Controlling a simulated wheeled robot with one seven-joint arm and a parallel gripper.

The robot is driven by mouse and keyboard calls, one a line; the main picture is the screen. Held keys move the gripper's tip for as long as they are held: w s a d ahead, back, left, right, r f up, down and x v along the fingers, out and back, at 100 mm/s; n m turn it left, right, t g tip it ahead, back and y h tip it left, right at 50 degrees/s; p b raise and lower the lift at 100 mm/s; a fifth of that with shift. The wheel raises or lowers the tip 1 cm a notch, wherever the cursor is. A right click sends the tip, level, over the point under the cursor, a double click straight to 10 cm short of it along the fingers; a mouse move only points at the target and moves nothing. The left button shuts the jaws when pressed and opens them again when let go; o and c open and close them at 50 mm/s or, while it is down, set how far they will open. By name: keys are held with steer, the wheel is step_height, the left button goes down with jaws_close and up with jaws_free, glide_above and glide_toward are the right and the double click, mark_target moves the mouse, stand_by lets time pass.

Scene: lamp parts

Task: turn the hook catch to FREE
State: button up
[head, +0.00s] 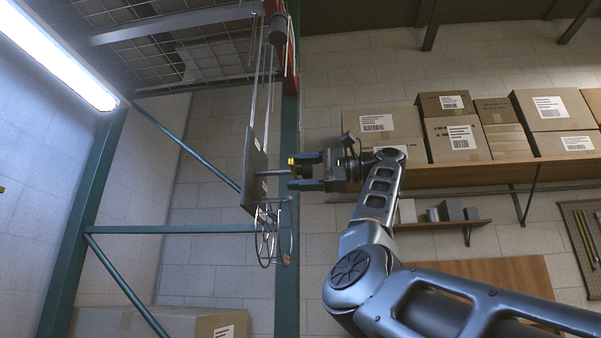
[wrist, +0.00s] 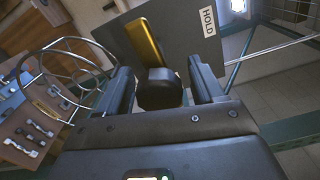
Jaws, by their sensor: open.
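The hook catch is a yellow lever (wrist: 145,42) with a black knob (wrist: 160,92) at its near end, in front of a grey plate (wrist: 185,35). A label reading HOLD (wrist: 208,22) is on the plate, right of the lever; no FREE label shows. The lever tilts up-left in the wrist view. My gripper (wrist: 159,66) is open, with one finger on each side of the knob and visible gaps. In the head view, my gripper (head: 291,171) points left at the plate (head: 253,172), a bit of yellow (head: 292,161) showing at its fingertips.
A wire lamp guard (head: 272,235) hangs just below the plate; it also shows left in the wrist view (wrist: 62,78). Cables run upward from the plate. A green post (head: 288,120) stands beside it. Cardboard boxes (head: 455,135) fill a wooden shelf at right.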

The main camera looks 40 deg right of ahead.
steer(key=b+v, duration=0.2)
steer(key=v, duration=0.5)
steer(key=shift+s+d, duration=0.25)
steer(key=shift+s, duration=0.1)
stand_by(0.4)
